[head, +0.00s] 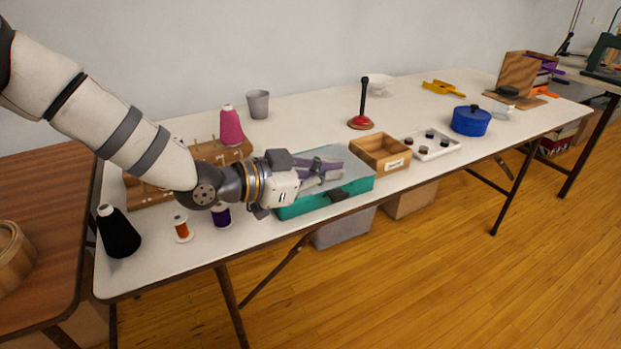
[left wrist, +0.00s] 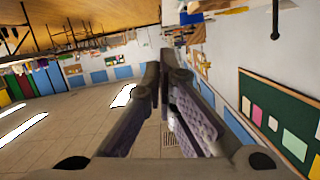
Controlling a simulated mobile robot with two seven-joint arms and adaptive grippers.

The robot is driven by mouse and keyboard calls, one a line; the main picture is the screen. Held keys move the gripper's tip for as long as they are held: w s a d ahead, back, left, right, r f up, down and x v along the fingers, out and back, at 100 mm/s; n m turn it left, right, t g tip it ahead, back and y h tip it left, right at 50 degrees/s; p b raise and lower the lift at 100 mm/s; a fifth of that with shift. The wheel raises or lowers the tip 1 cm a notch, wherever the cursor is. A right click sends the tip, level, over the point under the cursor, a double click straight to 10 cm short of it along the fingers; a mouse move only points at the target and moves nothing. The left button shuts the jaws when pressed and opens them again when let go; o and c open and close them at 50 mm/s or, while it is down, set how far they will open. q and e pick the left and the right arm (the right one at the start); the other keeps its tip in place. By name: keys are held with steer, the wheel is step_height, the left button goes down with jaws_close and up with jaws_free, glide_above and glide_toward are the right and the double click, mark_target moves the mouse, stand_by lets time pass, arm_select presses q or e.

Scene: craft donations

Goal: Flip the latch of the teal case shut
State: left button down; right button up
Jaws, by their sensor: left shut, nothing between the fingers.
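The teal case (head: 355,188) lies at the front edge of the white table, with its grey lid (head: 352,165) down. A dark latch (head: 337,195) shows at the middle of its front side; whether it is flipped up or down is too small to tell. My left gripper (head: 340,170) is over the lid, its fingers closed together and empty, just behind the latch in the picture. Whether the fingers touch the lid cannot be told. In the left wrist view the closed fingers (left wrist: 172,65) show against the room, without the case. My right gripper is not in view.
A wooden box (head: 381,152) stands close to the right of the case, with a white tray (head: 432,146) beyond. A red-based plunger-like thing (head: 361,121) stands behind. Thread spools, including orange (head: 182,228) and black (head: 118,232), stand left. The table's middle back is fairly clear.

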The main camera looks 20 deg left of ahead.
mark_target(338, 194)
arm_select(q)
steer(key=f, duration=0.1)
steer(key=w+f, duration=0.1)
steer(key=f, duration=0.1)
steer(key=w+f+b, duration=0.1)
steer(key=shift+w+d+f, duration=0.15)
steer(key=shift+d+f, duration=0.05)
steer(key=shift+d, duration=0.2)
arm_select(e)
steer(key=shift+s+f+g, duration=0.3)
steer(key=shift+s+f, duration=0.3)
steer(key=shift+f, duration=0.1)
arm_select(q)
steer(key=shift+f, duration=0.1)
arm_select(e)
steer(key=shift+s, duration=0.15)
